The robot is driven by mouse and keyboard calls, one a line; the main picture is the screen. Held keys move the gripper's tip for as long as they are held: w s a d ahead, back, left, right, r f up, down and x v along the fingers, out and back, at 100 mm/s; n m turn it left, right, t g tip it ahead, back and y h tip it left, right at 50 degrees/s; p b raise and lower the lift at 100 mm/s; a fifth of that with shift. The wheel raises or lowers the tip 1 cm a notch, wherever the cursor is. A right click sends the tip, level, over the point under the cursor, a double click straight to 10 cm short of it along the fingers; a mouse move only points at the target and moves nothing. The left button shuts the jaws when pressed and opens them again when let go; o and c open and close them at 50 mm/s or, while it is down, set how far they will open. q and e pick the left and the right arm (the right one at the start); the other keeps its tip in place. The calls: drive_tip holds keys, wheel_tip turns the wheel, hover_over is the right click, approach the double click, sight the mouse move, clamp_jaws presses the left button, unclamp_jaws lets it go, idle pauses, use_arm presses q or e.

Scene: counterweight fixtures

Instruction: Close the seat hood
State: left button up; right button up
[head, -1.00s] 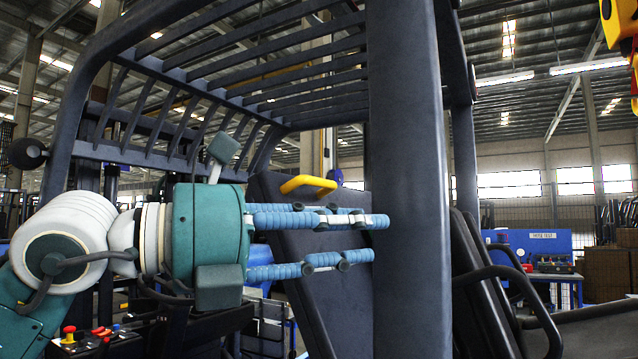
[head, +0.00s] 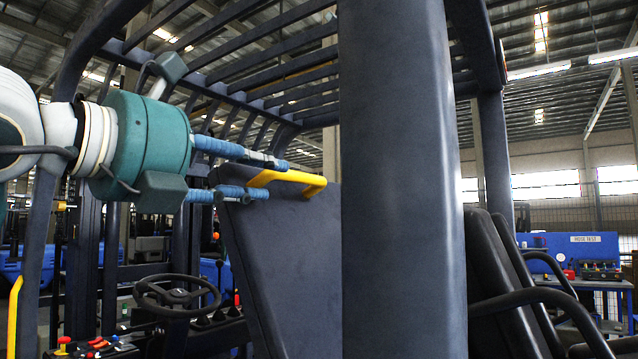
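The seat hood (head: 275,260) is a dark, flat panel standing steeply tilted in the middle of the head view, with its right side hidden by a thick dark pillar. A yellow handle (head: 302,181) sits at its top edge. My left gripper (head: 279,179) comes in from the left with its blue fingers spread apart. The upper finger reaches over the handle's left part and the lower one lies just below its left end. I cannot tell whether they touch the handle or hood. My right gripper is not in view.
The dark pillar (head: 400,200) rises just right of the hood. A barred overhead guard (head: 270,80) spans above. A steering wheel (head: 177,295) is lower left, a dark seat (head: 505,280) lower right. A blue bench (head: 575,250) stands farther back.

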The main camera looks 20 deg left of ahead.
sight(300, 178)
use_arm(q)
drive_tip(key=shift+w+d+r, duration=0.1)
drive_tip(key=shift+w+r, duration=0.1)
drive_tip(key=shift+w, duration=0.15)
drive_tip(key=shift+p+x, duration=0.9)
drive_tip(key=shift+p, duration=0.05)
drive_tip(key=p+x, duration=0.1)
drive_tip(key=x, duration=0.2)
drive_tip(key=shift+w+d+r, duration=0.1)
drive_tip(key=shift+d+r, duration=0.05)
drive_tip(key=p+x, duration=0.1)
drive_tip(key=x, duration=0.2)
drive_tip(key=shift+w+f+p, duration=0.25)
drive_tip(key=shift+w+p, duration=0.05)
drive_tip(key=shift+w, duration=0.05)
drive_tip(key=c, duration=0.8)
clamp_jaws()
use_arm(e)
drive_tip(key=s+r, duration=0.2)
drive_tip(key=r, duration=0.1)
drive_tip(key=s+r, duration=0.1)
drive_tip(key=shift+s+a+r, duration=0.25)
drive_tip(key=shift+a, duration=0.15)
